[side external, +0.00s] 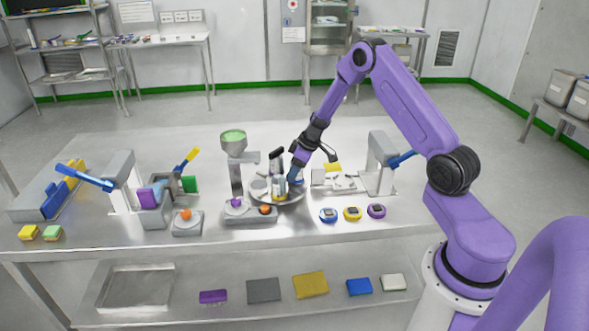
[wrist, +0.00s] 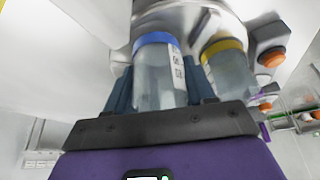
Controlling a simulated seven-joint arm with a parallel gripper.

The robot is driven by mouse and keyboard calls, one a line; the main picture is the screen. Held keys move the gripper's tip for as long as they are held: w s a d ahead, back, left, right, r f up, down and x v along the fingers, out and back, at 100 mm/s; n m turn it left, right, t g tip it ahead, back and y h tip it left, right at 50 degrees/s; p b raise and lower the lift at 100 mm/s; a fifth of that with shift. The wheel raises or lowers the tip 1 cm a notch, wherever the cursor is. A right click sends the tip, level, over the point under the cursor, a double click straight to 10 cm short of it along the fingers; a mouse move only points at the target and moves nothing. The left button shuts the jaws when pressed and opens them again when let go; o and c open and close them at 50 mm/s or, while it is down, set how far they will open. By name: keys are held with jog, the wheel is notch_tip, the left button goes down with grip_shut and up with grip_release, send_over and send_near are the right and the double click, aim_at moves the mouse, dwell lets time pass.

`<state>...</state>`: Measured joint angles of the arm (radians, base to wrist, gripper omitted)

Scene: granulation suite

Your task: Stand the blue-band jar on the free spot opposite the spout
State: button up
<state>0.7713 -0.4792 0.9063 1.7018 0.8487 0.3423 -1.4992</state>
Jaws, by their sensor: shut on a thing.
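My gripper (wrist: 160,88) is shut on the blue-band jar (wrist: 156,82), a clear jar with a blue band and a white label, held between the two blue fingers in the wrist view. In the side view my gripper (side external: 295,179) is low over the round metal turntable (side external: 298,199), and largely hides the jar. I cannot tell whether the jar touches the turntable. A yellow-band jar (wrist: 224,68) stands close beside it in the wrist view. The funnel-topped dispenser (side external: 234,141) stands at the turntable's back left. The free spot cannot be made out clearly.
A control box with purple and orange knobs (side external: 250,214) sits at the turntable's front left. Blue, yellow and purple round pieces (side external: 352,213) lie front right. A grey stand with a blue lever (side external: 382,160) is to the right.

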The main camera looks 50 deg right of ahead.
jog(key=shift+f, duration=0.45)
dwell(1.1)
jog(key=o, duration=1.2)
jog(key=shift+c, duration=0.2)
jog(key=shift+a, duration=0.1)
jog(key=shift+o, duration=0.3)
jog(key=shift+s+a, duration=0.1)
jog(key=shift+o, duration=0.4)
jog(key=shift+r, duration=2.35)
jog(key=shift+d+r, duration=0.2)
jog(key=shift+r, duration=1.45)
